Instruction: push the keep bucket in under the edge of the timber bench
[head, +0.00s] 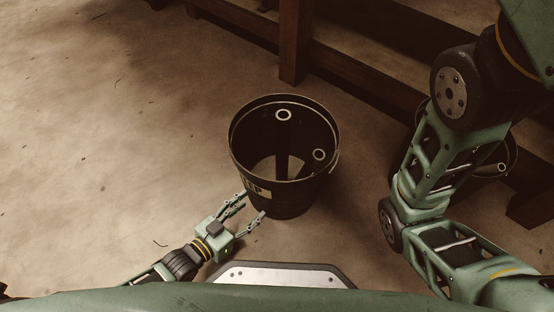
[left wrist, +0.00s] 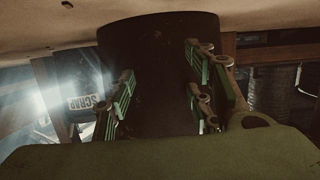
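The keep bucket (head: 300,196) is a black, open-topped bucket standing upright on the floor in the middle of the head view. Its pale label, ending in "EP", is partly hidden by my left gripper. Pieces with pale ring ends show inside it. The timber bench (head: 295,42) has dark legs and rails behind and to the right of the bucket. My left gripper (head: 254,204) is open at the bucket's near left side, low down. In the left wrist view its fingers stand apart before the dark bucket wall (left wrist: 160,65); contact is unclear. My right gripper is out of view.
Another dark bucket (head: 502,152) stands at the right, partly hidden behind my right arm. A "SCRAP" label (left wrist: 86,102) shows in the left wrist view. The floor (head: 110,130) left of the keep bucket is clear.

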